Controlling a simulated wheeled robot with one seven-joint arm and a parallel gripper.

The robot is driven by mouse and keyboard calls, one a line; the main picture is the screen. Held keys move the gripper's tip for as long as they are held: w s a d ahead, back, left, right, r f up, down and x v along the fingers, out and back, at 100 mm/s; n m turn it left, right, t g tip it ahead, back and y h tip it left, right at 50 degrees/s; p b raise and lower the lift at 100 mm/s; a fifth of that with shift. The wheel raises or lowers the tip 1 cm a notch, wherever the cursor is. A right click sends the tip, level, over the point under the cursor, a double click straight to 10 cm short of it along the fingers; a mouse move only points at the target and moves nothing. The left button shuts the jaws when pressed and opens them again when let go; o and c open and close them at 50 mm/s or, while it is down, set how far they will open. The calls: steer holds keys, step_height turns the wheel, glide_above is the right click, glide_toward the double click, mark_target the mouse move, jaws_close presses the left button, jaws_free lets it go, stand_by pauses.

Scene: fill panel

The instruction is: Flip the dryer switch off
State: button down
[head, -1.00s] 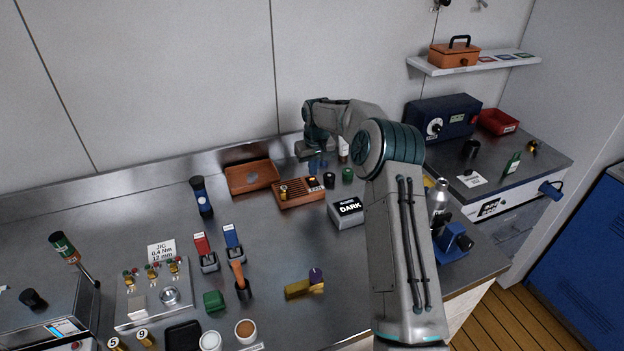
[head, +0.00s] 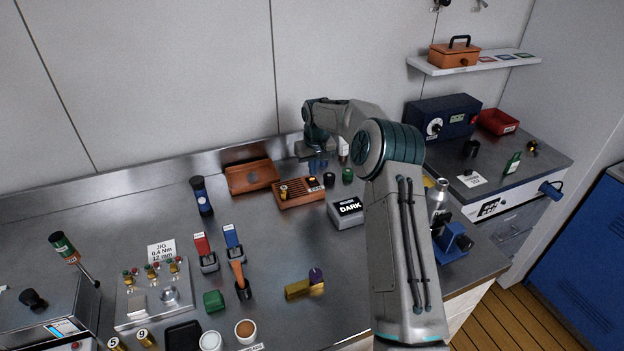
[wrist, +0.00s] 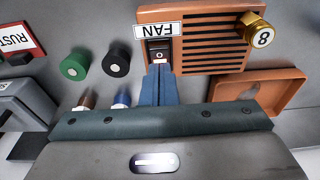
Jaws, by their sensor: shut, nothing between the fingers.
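An orange slatted box (head: 299,193) stands near the back of the bench, with a dark rocker switch marked "O" on it. In the wrist view the switch (wrist: 158,52) sits in the box's face (wrist: 205,18), next to a label reading FAN, which appears upside down. No label reading "dryer" is legible. My gripper (head: 318,165) is over the back of this box. In the wrist view its blue fingers (wrist: 159,72) are shut together and empty, with their tips at the lower edge of the switch. I cannot tell whether they touch it.
A brass knob marked 8 (wrist: 258,32) sticks out of the box. Green (wrist: 75,65) and black (wrist: 118,60) round items stand beside it. An orange tray (head: 250,178) is at the left, and a box marked DARK (head: 346,212) is at the front right.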

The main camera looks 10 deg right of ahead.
mark_target(313, 181)
steer(key=shift+f+b, duration=0.75)
steer(key=shift+f, duration=0.45)
stand_by(0.6)
steer(key=shift+r+p, duration=2.2)
steer(key=shift+r, duration=1.3)
steer(key=shift+r, duration=0.1)
